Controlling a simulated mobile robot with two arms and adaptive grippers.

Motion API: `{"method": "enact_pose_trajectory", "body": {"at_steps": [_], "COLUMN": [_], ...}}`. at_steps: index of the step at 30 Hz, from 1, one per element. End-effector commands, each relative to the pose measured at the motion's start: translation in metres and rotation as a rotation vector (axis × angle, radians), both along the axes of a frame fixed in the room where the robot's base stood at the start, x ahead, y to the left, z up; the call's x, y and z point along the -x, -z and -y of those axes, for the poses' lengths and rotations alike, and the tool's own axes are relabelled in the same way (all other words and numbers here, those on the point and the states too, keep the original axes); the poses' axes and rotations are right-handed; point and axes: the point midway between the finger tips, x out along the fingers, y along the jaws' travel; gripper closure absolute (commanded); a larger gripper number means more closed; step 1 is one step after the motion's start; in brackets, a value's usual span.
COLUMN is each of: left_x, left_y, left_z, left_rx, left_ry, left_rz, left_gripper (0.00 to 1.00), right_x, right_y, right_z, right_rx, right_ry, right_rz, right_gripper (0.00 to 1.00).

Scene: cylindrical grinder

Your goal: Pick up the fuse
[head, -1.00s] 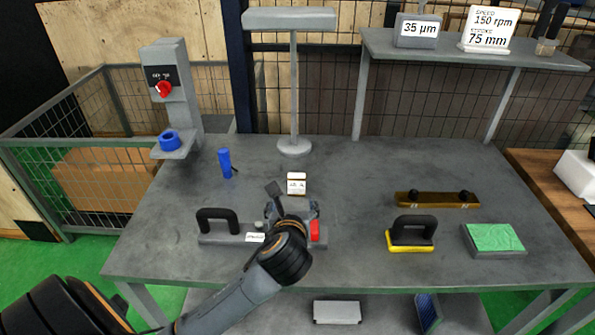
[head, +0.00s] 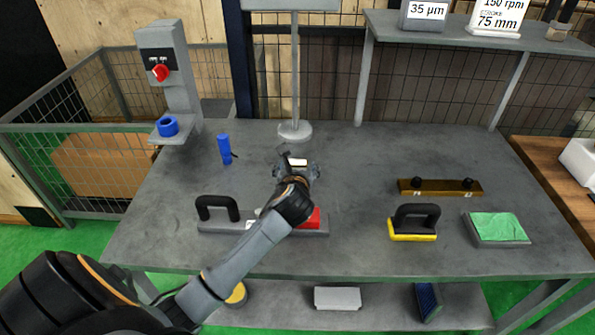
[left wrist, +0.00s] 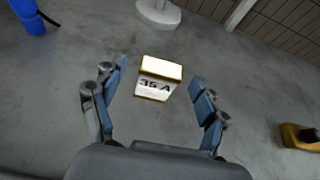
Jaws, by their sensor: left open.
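The fuse (left wrist: 157,80) is a small white block with brown-gold edges and the marking "35 A". It lies on the grey table, between and just ahead of my left gripper's fingers in the left wrist view. My left gripper (left wrist: 158,92) is open, with one blue-padded finger on each side of the fuse and a gap to both. In the head view, my left gripper (head: 298,168) is over the fuse (head: 298,162), hiding most of it. My right gripper is not in view.
A grey plate with a black handle (head: 217,208) and red block (head: 312,219) lies under my left arm. A blue cylinder (head: 225,149) and lamp base (head: 295,131) stand nearby. At right are a brown bar (head: 440,187), yellow-based handle (head: 412,236) and green-topped block (head: 497,227).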

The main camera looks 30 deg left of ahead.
Motion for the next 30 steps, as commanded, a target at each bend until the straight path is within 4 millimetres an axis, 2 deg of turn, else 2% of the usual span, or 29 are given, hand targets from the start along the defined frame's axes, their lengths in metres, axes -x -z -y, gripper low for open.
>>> {"method": "enact_pose_trajectory", "body": {"at_steps": [6,15,24,30], "left_x": [-0.021,-0.024,-0.024,-0.024], "left_y": [0.011,0.013,0.013,0.012], "left_z": [-0.012,-0.013,-0.013,-0.013], "left_rx": [0.000,0.000,0.000,0.000], "left_ry": [0.000,0.001,0.001,0.001], "left_rz": [-0.001,0.000,0.000,0.000], "left_gripper": [0.26,0.26,0.88,0.89], "right_x": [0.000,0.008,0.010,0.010], "right_y": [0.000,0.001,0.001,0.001], "right_z": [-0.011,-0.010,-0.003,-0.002], "right_rx": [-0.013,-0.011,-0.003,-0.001], "right_ry": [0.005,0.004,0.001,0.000], "right_rz": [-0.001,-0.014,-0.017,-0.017], "right_gripper": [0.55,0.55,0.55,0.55]}}
